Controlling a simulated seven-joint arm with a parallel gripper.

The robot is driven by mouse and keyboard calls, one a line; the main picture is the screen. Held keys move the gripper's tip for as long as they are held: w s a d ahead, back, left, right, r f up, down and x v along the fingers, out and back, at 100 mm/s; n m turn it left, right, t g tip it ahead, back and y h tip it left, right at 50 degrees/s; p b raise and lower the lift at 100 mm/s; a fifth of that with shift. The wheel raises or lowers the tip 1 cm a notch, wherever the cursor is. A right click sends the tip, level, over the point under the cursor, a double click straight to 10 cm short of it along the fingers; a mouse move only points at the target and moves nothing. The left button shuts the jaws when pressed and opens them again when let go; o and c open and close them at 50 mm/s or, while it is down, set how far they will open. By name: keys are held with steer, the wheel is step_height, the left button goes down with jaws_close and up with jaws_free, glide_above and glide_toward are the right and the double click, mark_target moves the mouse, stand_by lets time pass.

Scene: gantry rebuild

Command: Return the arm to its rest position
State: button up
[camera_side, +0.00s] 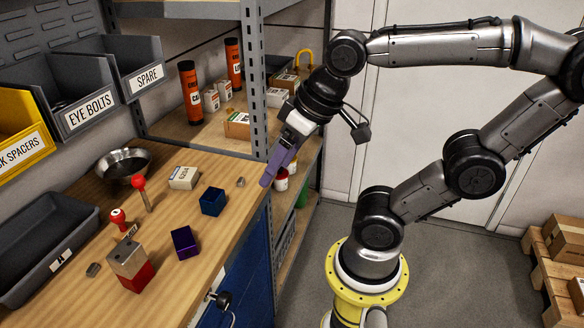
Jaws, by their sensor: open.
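My gripper (279,167) has purple fingers and hangs above the right edge of the wooden workbench (215,255). It points down and to the left, and I see nothing between its fingers. The fingers are apart from the objects on the bench. The gap between the fingers is hard to see from this side.
On the bench are a purple block (185,243), a grey-and-red block (130,265), red-knobbed pieces (139,184), a small carton (184,178), a metal bowl (124,163) and a grey tray (45,245). Shelving (252,80) stands behind the gripper. Floor (460,275) at right is clear up to a pallet (545,275).

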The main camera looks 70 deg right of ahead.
steer(key=shift+s+d+f+n, duration=0.25)
steer(key=shift+s+f+n, duration=0.15)
steer(key=shift+s+n, duration=0.1)
steer(key=shift+s+d+f+n, duration=0.25)
steer(key=shift+s+f+n, duration=0.1)
steer(key=shift+s+n, duration=0.1)
